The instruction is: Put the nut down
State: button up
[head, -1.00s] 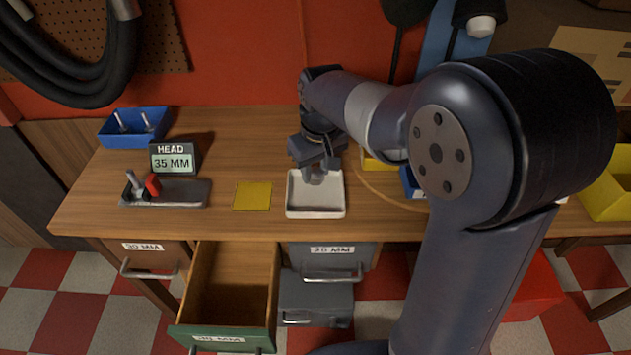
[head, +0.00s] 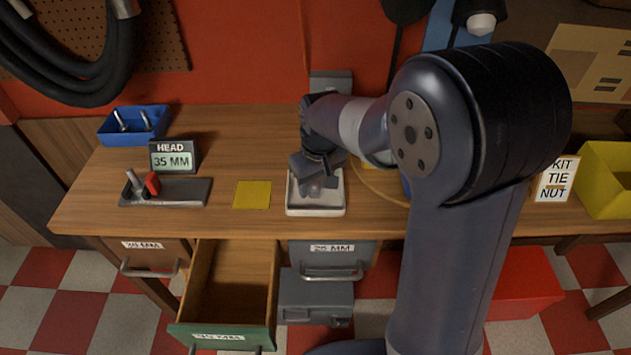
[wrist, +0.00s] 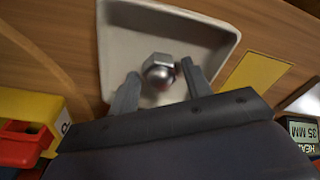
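The nut (wrist: 159,70) is a shiny grey hex piece with a rounded dome, in the white tray (wrist: 114,45) in the wrist view. My gripper (wrist: 160,75) is open, with one finger on each side of the nut and a visible gap to both. The nut seems to rest on the tray floor, though its contact is not clear. In the head view my gripper (head: 316,186) is low over the white tray (head: 316,211), and its wrist and fingers mostly hide the nut.
A yellow square (head: 252,195) lies left of the tray. Further left are a grey holder (head: 190,192), the "HEAD 35 MM" display (head: 174,157) and a blue bin (head: 135,127). A drawer with a green front (head: 222,336) stands open below. Yellow bin (head: 605,180) at far right.

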aim_at(319, 190)
jog(key=shift+o, duration=0.5)
jog(key=shift+r, duration=0.15)
jog(key=shift+r, duration=0.25)
notch_tip(319, 190, up, 12)
jog(key=s, duration=0.1)
jog(key=shift+s+d+f, duration=0.15)
jog(key=shift+d+f, duration=0.1)
jog(key=shift+d, duration=0.1)
jog(key=shift+f, duration=0.1)
